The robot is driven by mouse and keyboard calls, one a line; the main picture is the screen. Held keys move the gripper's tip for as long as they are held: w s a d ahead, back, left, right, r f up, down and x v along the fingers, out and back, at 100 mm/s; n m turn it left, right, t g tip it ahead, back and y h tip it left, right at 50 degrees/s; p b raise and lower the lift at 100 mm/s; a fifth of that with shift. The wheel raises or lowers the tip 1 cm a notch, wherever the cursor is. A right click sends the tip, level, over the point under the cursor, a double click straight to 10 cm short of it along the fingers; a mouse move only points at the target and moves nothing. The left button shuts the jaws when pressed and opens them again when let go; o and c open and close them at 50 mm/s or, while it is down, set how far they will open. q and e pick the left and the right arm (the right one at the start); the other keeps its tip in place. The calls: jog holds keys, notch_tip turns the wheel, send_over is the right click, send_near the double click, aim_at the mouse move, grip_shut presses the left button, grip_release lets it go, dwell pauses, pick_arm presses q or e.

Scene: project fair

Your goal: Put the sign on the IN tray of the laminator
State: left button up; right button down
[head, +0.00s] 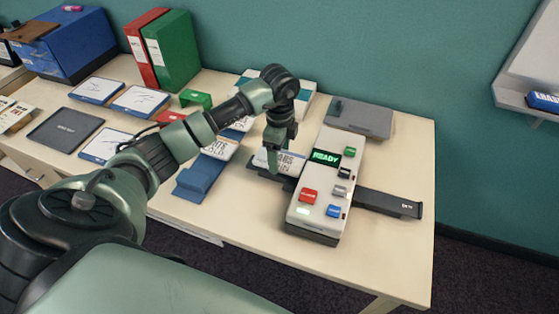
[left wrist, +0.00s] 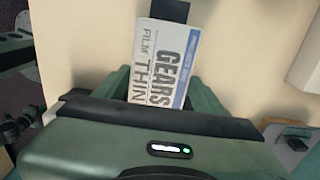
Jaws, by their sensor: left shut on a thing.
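The sign (head: 286,160) is a white card with a blue edge strip and dark lettering. My left gripper (head: 275,158) is shut on it, just left of the laminator. In the left wrist view the sign (left wrist: 168,60) stands out between the fingers (left wrist: 152,90), reading "GEARS" and other words. The laminator (head: 325,192) is a white box with a green READY display and coloured buttons. A dark tray (head: 257,169) sticks out on its left, partly hidden under the gripper and sign. I cannot tell whether the sign touches it. Another dark tray (head: 392,204) sticks out on the right, its label unreadable.
A blue holder (head: 203,178) with cards stands left of the laminator. A grey flat box (head: 360,118) lies behind it. Red (head: 148,45) and green (head: 172,50) binders, a blue box (head: 68,45) and framed cards fill the left. The front right table (head: 385,262) is clear.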

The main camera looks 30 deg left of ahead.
aim_at(280, 159)
pick_arm(q)
notch_tip(280, 159, down, 3)
jog(key=shift+f, duration=0.2)
pick_arm(e)
jog(key=shift+r, duration=0.2)
pick_arm(q)
jog(key=shift+f, duration=0.15)
pick_arm(e)
jog(key=shift+s+a+f, duration=0.1)
jog(key=shift+s+a, duration=0.05)
pick_arm(q)
jog(key=o, duration=1.4)
jog(key=shift+c, duration=0.2)
pick_arm(e)
jog(key=shift+a, duration=0.25)
pick_arm(q)
jog(key=shift+r, duration=0.5)
notch_tip(280, 159, up, 11)
jog(key=b, duration=0.1)
jog(key=shift+r, duration=0.15)
pick_arm(e)
jog(key=shift+d+f, duration=0.3)
jog(key=shift+f, duration=0.5)
